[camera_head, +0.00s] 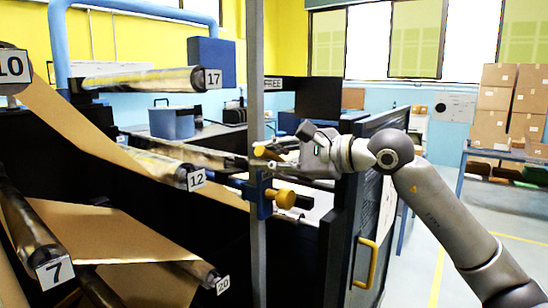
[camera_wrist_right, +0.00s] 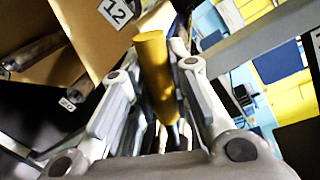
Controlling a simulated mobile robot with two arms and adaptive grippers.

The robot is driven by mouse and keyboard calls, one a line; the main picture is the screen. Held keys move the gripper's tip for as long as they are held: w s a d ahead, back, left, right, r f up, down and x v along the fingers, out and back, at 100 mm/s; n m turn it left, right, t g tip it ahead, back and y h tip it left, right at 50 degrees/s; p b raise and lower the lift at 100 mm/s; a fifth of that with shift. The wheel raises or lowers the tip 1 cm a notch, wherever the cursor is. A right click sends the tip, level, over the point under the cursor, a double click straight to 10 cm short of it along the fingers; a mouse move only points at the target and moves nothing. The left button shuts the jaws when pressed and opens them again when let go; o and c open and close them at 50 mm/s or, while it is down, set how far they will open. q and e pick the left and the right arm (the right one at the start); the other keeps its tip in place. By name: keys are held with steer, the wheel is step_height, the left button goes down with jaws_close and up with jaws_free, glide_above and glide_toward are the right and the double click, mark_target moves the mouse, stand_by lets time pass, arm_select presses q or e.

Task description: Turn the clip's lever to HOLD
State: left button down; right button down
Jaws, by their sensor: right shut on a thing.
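The clip (camera_head: 257,190) is a blue block on the grey upright post, with a yellow knob (camera_head: 283,198) sticking out to its right. Its yellow lever (camera_head: 264,153) is above the block, beside the post. My right gripper (camera_head: 283,156) reaches in from the right and is shut on the lever. In the right wrist view the lever (camera_wrist_right: 157,75) is a yellow rod standing between the fingers of the right gripper (camera_wrist_right: 152,95). A FREE sign (camera_head: 273,83) is partly hidden behind the post. I see no HOLD marking. My left gripper is not in view.
The grey post (camera_head: 257,60) runs the height of the picture. Numbered rollers, such as roller 17 (camera_head: 140,80) and roller 12 (camera_head: 160,168), and brown kraft paper (camera_head: 120,225) fill the left. A dark panel with a yellow handle (camera_head: 364,263) stands below my right arm. Floor is open at right.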

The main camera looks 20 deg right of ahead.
steer(key=shift+s+a+f+n+h+b, duration=0.1)
steer(key=shift+a+f+n+h+b, duration=0.05)
steer(key=shift+f+n+b, duration=0.2)
steer(key=shift+s+a+f+n+h+b, duration=0.15)
steer(key=shift+f+n+b, duration=0.1)
steer(key=shift+f+n, duration=0.15)
steer(key=shift+w+f, duration=0.1)
steer(key=shift+f, duration=0.05)
steer(key=c, duration=1.3)
jaws_free()
steer(key=shift+s+d, duration=0.25)
steer(key=shift+s, duration=0.05)
steer(key=shift+v, duration=5.7)
steer(key=shift+a, duration=0.1)
